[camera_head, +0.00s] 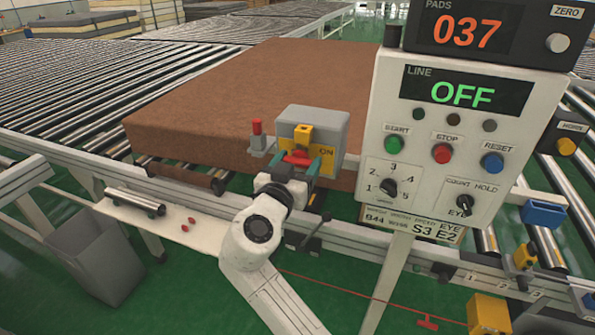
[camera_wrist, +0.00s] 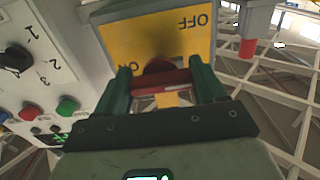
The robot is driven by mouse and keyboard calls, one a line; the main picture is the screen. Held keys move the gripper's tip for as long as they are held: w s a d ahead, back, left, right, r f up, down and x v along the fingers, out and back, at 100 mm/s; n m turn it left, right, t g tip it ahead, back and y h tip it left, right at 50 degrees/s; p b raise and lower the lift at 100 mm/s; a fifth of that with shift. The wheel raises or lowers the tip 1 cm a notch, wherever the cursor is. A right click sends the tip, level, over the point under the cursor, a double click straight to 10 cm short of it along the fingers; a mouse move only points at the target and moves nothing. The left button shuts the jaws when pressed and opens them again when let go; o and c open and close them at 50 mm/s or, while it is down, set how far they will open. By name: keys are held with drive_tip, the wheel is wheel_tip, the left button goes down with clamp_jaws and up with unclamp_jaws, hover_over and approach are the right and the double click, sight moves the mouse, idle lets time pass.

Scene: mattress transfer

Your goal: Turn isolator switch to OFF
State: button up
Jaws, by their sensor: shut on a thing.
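The isolator switch is a grey box (camera_head: 331,121) with a yellow face; the yellow plate (camera_wrist: 150,40) fills the top of the wrist view. Its red handle (camera_head: 297,157) lies crosswise at the lower part of the plate and also shows in the wrist view (camera_wrist: 160,83). The word ON is readable right of the handle in the head view. In the wrist view OFF shows upside down at the plate's upper right, and ON is partly hidden by a finger. My gripper (camera_head: 298,165) is shut on the red handle, one green finger at each end (camera_wrist: 163,88).
A control panel (camera_head: 377,140) stands close at the right, its LINE display (camera_head: 462,91) reading OFF. A red-topped post (camera_head: 257,130) is just left of the switch. A brown mattress (camera_head: 230,85) lies behind on the rollers. A grey bin (camera_head: 97,260) stands at the left.

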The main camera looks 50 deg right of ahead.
drive_tip(key=shift+f, duration=0.5)
drive_tip(key=o, duration=1)
drive_tip(key=shift+a, duration=0.1)
drive_tip(key=shift+r, duration=0.15)
drive_tip(key=b+v, duration=0.2)
drive_tip(key=v, duration=0.8)
drive_tip(key=shift+s+a+b, duration=0.15)
drive_tip(key=shift+a+b, duration=0.2)
drive_tip(key=shift+b, duration=0.05)
